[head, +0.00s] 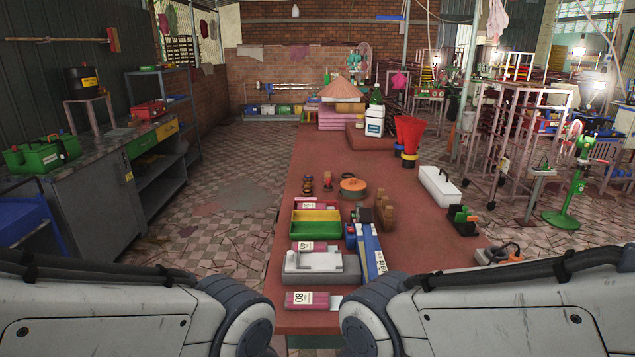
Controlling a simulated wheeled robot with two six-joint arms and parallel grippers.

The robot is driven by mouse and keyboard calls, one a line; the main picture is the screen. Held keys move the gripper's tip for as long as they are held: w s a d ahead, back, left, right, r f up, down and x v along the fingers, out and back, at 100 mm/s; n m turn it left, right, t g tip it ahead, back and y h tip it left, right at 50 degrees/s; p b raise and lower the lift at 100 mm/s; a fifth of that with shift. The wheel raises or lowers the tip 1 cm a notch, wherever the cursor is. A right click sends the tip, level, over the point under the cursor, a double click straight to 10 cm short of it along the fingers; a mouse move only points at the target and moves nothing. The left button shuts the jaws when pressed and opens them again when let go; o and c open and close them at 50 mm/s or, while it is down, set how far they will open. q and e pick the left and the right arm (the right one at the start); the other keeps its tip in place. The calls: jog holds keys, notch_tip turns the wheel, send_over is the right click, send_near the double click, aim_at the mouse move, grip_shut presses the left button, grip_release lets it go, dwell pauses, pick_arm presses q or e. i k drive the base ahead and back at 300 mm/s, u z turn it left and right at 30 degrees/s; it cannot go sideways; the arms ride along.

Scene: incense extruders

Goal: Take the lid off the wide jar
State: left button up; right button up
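A wide, low orange-brown pot (352,194), which looks like the wide jar, stands on the long red-brown table in the head view. A lid (352,184) with a small dark knob sits on top of it. Both of my arms show at the bottom of the head view, but only as links and joints. My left gripper and my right gripper are out of the picture, so I cannot see whether they hold anything.
Two small jars (327,181) stand left of the pot and brown bottles (384,207) stand close to its right. Nearer are a yellow and green tray (316,229), a grey device (320,265) and a blue box (371,248). The red-brown table (420,250) has free room at right.

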aim_at(352, 184)
jog(key=k, duration=0.35)
jog(key=u, duration=0.65)
jog(key=i, duration=0.35)
jog(key=u, duration=0.55)
jog(key=i, duration=3.65)
jog(key=z, duration=1.8)
jog(key=i, duration=1)
jog(key=z, duration=0.85)
